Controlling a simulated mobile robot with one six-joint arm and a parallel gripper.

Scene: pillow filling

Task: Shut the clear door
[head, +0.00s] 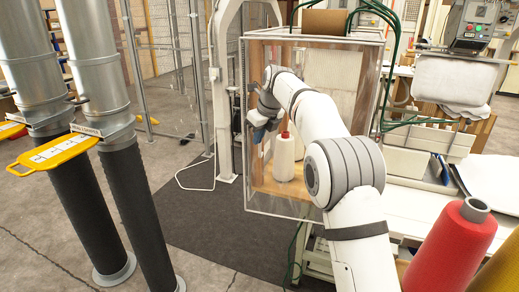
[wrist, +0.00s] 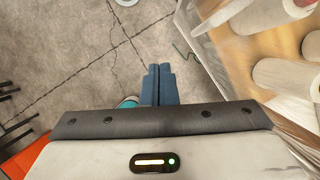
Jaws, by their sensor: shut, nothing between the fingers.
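The clear door (head: 310,207) is a see-through panel with a thin pale frame, in front of a wood-lined cabinet (head: 265,185) in the head view. Whether it is fully closed or ajar I cannot tell. In the wrist view a clear panel edge (wrist: 205,60) runs diagonally at the right. My gripper (wrist: 158,70) has its two blue fingers together, empty, over bare floor left of that edge. In the head view my gripper (head: 258,133) is by the panel's left side, partly hidden by my wrist. Contact with the door cannot be made out.
A white thread cone (head: 284,160) stands in the cabinet. A red cone (head: 450,250) stands on the white table (head: 415,200) at right. Two grey pipes with black hoses (head: 145,215) and a yellow plate (head: 52,152) stand left. A dark mat (head: 215,235) lies between.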

